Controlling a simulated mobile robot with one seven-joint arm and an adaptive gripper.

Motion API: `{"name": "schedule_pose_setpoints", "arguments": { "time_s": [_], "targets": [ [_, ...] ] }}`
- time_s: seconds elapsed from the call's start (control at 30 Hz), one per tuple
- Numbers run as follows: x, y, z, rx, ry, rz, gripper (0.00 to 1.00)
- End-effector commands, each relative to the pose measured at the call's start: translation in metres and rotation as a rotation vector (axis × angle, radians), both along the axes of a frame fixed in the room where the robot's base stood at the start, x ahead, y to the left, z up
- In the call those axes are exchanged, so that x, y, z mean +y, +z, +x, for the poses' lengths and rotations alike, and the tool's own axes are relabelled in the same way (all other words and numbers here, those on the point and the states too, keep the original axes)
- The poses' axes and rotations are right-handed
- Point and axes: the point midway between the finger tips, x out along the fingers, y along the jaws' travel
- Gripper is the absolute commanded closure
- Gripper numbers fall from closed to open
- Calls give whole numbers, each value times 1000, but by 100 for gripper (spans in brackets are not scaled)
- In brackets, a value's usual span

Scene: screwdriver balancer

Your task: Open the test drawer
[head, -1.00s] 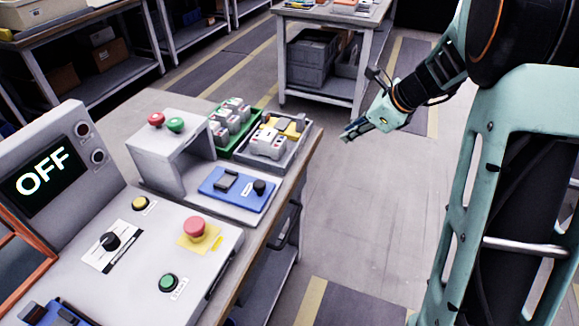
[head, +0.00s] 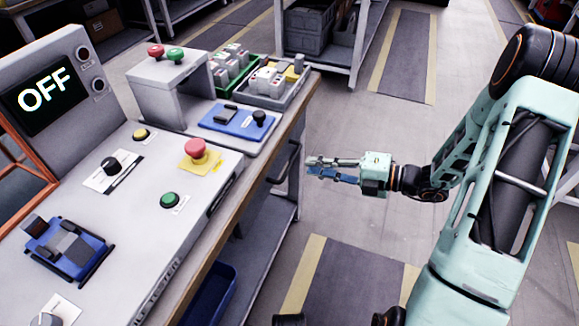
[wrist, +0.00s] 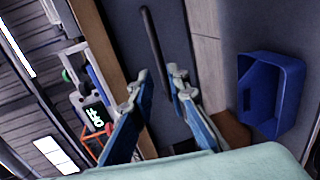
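The test drawer's dark front (wrist: 180,25) sits under the wooden worktop edge in the wrist view and looks shut. Its black bar handle (wrist: 155,50) stands out from it, ahead of my fingers and roughly in line with the gap between them. In the head view the handle (head: 290,165) is on the bench's right side, partly in shadow. My gripper (head: 309,167) is just to the right of the handle, pointing left at it. In the wrist view my gripper (wrist: 157,75) is open and empty. I cannot tell whether the fingertips touch the handle.
A blue bin (wrist: 272,95) sits below the drawer; the head view shows a blue bin (head: 215,295) on the lower shelf. The bench top carries a control panel with an OFF screen (head: 43,90), a red button (head: 196,150) and trays. The floor (head: 360,215) right of the bench is clear.

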Motion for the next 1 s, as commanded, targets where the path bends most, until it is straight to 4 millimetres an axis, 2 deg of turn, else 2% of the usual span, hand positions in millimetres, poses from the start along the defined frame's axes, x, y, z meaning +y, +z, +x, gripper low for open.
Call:
{"name": "schedule_pose_setpoints", "arguments": {
  "time_s": [0.03,0.2,0.4,0.8,0.93,1.0],
  "targets": [
    [11,-5,3,-1,4,-1,85],
    [40,-12,14,-1,5,-3,85],
    [63,-16,23,-2,3,-4,85],
    [70,-16,26,-3,1,-4,85],
    [70,-16,26,-3,1,-4,99],
    [70,-16,26,-3,1,-4,100]
  ]
}}
